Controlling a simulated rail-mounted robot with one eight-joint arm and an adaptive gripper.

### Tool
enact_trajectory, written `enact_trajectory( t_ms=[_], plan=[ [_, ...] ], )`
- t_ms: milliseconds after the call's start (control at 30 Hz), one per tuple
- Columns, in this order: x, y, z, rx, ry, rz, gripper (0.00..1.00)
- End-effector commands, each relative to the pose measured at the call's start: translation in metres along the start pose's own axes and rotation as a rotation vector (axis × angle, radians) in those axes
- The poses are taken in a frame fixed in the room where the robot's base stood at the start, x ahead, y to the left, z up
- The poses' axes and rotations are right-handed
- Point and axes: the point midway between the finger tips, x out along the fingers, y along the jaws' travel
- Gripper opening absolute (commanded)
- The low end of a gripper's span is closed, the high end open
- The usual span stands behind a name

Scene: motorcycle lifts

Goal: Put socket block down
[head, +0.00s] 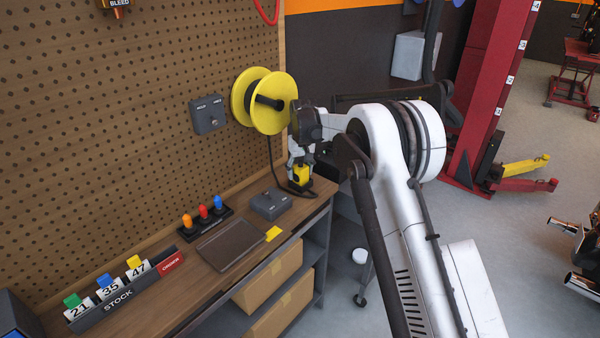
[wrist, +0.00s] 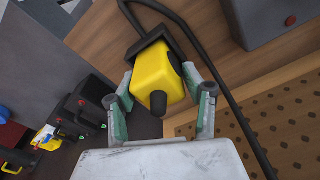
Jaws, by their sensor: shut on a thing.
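The socket block (head: 302,174) is yellow with a dark base and is at the far right end of the wooden workbench (head: 210,291). My gripper (head: 299,160) is above it and shut on it, pointing down. In the wrist view the socket block (wrist: 158,72) sits between my two fingers, with green pads showing on the fingers. Its dark end is toward the bench; I cannot tell whether it touches the top. A black cable (wrist: 222,85) runs past the block.
A yellow cable reel (head: 259,100) and a grey box (head: 207,115) are on the pegboard. A grey button box (head: 271,204), a dark tray (head: 232,244), a rack of coloured pegs (head: 205,219) and a stock card holder (head: 120,301) occupy the bench. The bench edge is close to the block.

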Motion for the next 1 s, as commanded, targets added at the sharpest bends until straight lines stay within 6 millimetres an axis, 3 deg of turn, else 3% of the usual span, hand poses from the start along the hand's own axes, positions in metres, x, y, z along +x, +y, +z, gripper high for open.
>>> enact_trajectory(
  t_ms=[433,467,567,867,1000],
  plan=[
    [0.011,0.000,0.002,0.000,0.000,0.000,0.09],
    [0.010,0.000,0.002,0.000,0.000,0.000,0.50],
    [0.010,0.000,0.002,0.000,0.000,0.000,0.63],
    [0.009,0.000,0.001,0.000,0.000,0.000,0.66],
    [-0.001,0.000,0.001,0.000,0.000,0.000,0.66]
  ],
)
